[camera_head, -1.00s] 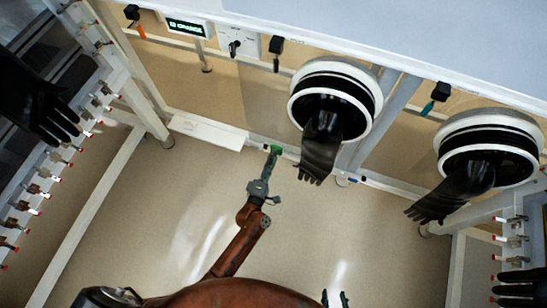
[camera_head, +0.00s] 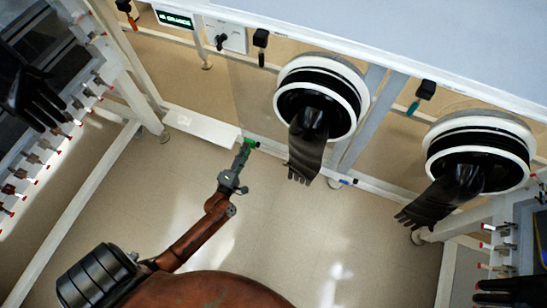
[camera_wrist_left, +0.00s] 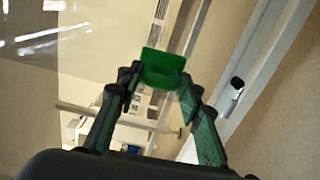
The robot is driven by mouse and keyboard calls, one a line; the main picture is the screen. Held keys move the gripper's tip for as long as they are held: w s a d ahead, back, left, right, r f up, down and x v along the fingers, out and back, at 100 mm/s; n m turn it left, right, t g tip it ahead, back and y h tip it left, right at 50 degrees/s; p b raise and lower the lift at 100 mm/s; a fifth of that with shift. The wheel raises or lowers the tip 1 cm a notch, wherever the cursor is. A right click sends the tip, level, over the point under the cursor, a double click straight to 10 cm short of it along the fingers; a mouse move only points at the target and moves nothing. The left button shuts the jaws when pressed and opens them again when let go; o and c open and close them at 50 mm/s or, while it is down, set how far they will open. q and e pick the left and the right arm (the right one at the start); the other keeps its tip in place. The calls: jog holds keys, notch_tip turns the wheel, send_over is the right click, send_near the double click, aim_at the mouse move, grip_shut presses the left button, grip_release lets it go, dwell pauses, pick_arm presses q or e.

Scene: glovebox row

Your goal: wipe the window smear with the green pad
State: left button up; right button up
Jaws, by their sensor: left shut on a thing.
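The green pad (camera_head: 250,142) is at the tip of my left gripper (camera_head: 243,156), by the right end of a white ledge in the head view. In the left wrist view the pad (camera_wrist_left: 162,72) sits between the fingertips of the left gripper (camera_wrist_left: 158,82), which is shut on it. I cannot tell whether the pad touches anything. I cannot make out the window smear for certain; pale streaks at the upper left of the wrist view may be reflections. My right gripper is not in view.
Two round glove ports (camera_head: 322,98) (camera_head: 480,153) with hanging black gloves (camera_head: 307,145) (camera_head: 440,200) are right of the pad. The white ledge (camera_head: 200,127) runs along the wall. A blue marker-like item (camera_head: 345,182) lies near the left port. The floor below is open.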

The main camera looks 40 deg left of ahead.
pick_arm(q)
jog(key=shift+w+a, duration=0.15)
jog(key=shift+a, duration=0.15)
jog(key=shift+w+a, duration=0.1)
jog(key=shift+w, duration=0.1)
jog(key=b+x, duration=0.1)
jog(key=x, duration=0.4)
jog(key=shift+w, duration=0.3)
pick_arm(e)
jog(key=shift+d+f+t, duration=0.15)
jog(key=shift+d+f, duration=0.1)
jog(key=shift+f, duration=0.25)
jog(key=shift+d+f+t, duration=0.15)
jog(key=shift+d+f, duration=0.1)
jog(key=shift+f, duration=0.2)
pick_arm(q)
jog(key=shift+w, duration=0.1)
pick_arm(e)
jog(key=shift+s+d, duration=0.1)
pick_arm(q)
jog(key=shift+x, duration=0.85)
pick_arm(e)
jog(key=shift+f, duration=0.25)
